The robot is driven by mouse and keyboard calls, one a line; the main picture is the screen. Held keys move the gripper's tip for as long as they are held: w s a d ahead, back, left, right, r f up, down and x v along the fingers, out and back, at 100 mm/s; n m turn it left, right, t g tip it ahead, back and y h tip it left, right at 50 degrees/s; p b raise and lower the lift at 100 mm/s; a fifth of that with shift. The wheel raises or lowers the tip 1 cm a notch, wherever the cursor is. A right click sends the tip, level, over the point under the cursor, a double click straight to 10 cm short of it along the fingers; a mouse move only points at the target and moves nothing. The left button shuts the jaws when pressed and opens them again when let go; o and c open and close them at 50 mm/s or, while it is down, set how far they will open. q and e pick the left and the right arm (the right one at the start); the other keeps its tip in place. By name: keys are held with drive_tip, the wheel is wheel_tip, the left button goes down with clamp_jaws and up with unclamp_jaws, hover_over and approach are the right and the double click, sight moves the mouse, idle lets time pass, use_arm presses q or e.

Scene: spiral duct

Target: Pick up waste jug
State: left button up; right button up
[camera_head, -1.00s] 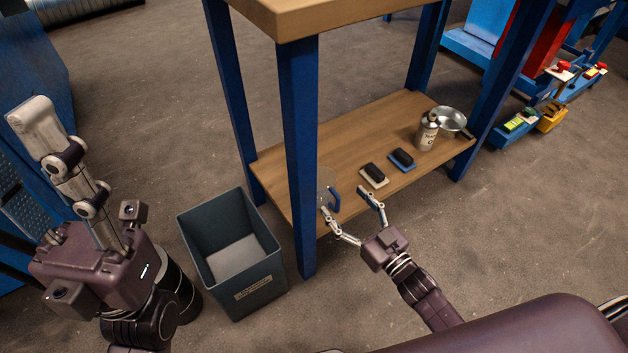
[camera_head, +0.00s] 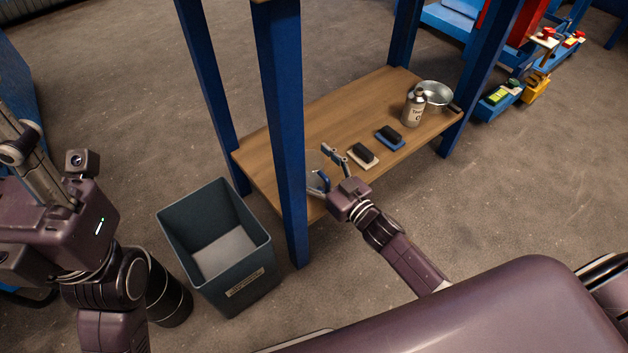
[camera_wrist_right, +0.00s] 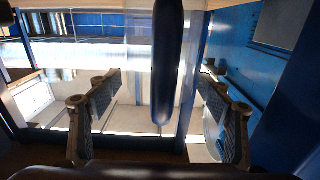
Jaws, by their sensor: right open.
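The waste jug looks clear, with a dark blue handle (camera_head: 320,182). It stands at the near left end of the wooden lower shelf, partly hidden by the blue table leg and my right gripper. My right gripper (camera_head: 322,172) is open at the jug, its fingers reaching over the shelf. In the right wrist view the handle (camera_wrist_right: 168,65) hangs upright between the two spread fingers (camera_wrist_right: 160,85), with visible gaps on both sides. The clear jug body behind it is hard to make out. My left gripper (camera_head: 22,150) is at the left edge, partly cut off, away from the jug.
The blue table leg (camera_head: 281,130) stands close left of my right gripper. A grey bin (camera_head: 245,285) is on the floor left of it. Two brushes (camera_head: 363,157) (camera_head: 390,138), a labelled bottle (camera_head: 413,108) and a metal pan (camera_head: 436,95) are further along the shelf.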

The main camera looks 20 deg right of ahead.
drive_tip(key=c, duration=1.5)
drive_tip(key=shift+c, duration=0.8)
drive_tip(key=shift+r, duration=0.15)
